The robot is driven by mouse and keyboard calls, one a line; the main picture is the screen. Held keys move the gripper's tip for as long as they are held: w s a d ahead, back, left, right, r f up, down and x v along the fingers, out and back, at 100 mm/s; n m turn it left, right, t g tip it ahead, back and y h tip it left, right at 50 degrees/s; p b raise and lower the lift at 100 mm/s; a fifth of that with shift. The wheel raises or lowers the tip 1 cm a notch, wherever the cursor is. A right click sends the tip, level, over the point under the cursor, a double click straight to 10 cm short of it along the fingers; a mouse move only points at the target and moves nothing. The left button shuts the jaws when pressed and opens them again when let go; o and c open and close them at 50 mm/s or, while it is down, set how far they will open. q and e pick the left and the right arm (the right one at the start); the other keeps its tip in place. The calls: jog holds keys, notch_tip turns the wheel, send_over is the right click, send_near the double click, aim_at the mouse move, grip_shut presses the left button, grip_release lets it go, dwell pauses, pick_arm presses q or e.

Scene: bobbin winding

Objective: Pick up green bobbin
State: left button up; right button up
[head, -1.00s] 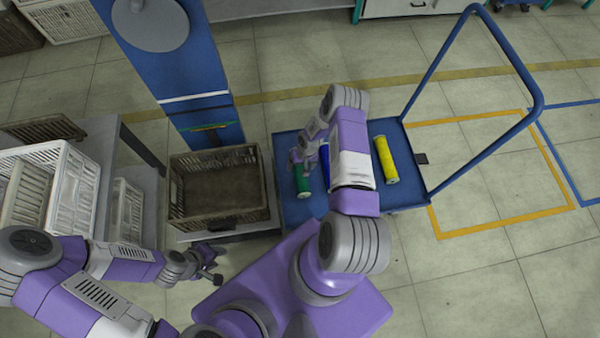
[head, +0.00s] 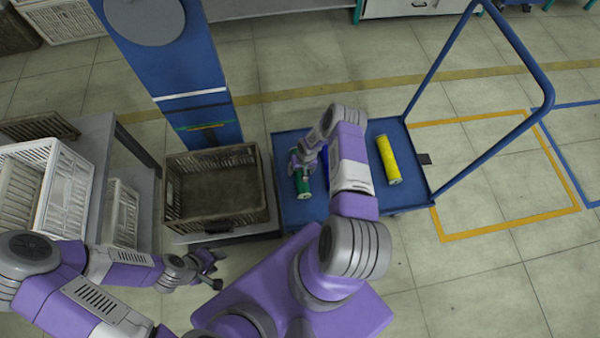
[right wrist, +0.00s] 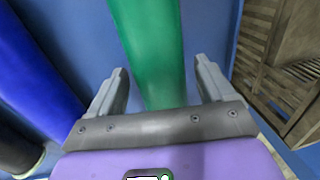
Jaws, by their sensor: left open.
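The green bobbin (head: 304,186) lies on the blue cart, partly hidden under my right gripper (head: 298,165) in the head view. In the right wrist view the green bobbin (right wrist: 150,45) runs between the two fingers of my right gripper (right wrist: 160,88). The fingers are apart, one on each side, with gaps between them and the bobbin. My left gripper (head: 212,270) is open and empty, low in front of the brown crate.
A blue bobbin (right wrist: 35,65) lies beside the green one, and a yellow bobbin (head: 388,160) lies further right on the cart (head: 293,213). A brown crate (head: 220,226) stands left of the cart. White crates (head: 70,190) are at the far left.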

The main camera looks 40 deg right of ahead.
jog(key=c, duration=1.2)
